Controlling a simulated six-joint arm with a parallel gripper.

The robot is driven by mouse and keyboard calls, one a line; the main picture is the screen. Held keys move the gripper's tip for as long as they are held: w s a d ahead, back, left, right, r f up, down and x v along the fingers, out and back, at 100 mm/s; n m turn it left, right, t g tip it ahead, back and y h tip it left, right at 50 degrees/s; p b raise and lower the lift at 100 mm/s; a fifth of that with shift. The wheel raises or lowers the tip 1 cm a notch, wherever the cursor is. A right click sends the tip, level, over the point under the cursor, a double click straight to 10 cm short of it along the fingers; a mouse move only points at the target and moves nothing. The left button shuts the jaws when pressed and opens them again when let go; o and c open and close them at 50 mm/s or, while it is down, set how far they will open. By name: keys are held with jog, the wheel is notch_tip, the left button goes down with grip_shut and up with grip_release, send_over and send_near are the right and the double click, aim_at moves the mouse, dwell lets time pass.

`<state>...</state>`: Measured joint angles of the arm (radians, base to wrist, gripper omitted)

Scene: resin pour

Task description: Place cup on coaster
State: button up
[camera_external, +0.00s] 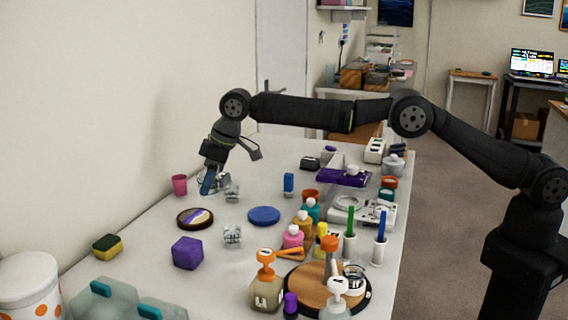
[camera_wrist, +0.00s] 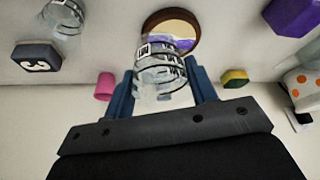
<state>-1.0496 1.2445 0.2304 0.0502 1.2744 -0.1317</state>
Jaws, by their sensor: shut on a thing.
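My gripper (camera_external: 207,188) is at the far left part of the table, near the wall. In the wrist view my gripper (camera_wrist: 160,90) is shut on a clear cup (camera_wrist: 160,75) with dark ring marks, held between the two blue fingers. A round brown-rimmed disc with a purple and cream face (camera_external: 195,218), likely the coaster, lies flat in front of my gripper. This coaster (camera_wrist: 190,22) shows in the wrist view just beyond the cup, partly hidden by it. Its face has no cup standing on it in the external view. I cannot tell the cup's exact height.
Other clear cups (camera_external: 232,236) stand nearby. A pink cup (camera_external: 180,185), a blue disc (camera_external: 264,215), a purple cube (camera_external: 187,253) and a sponge (camera_external: 107,245) surround the coaster. Bottles and a wooden turntable (camera_external: 309,284) crowd the right side.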

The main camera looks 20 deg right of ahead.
aim_at(209, 195)
jog(key=shift+s+a+f, duration=0.1)
jog(key=shift+a+f, duration=0.05)
jog(key=shift+f, duration=1.95)
jog(key=shift+f, duration=0.1)
jog(key=o, duration=0.9)
jog(key=shift+o, duration=0.3)
jog(key=v, duration=1.2)
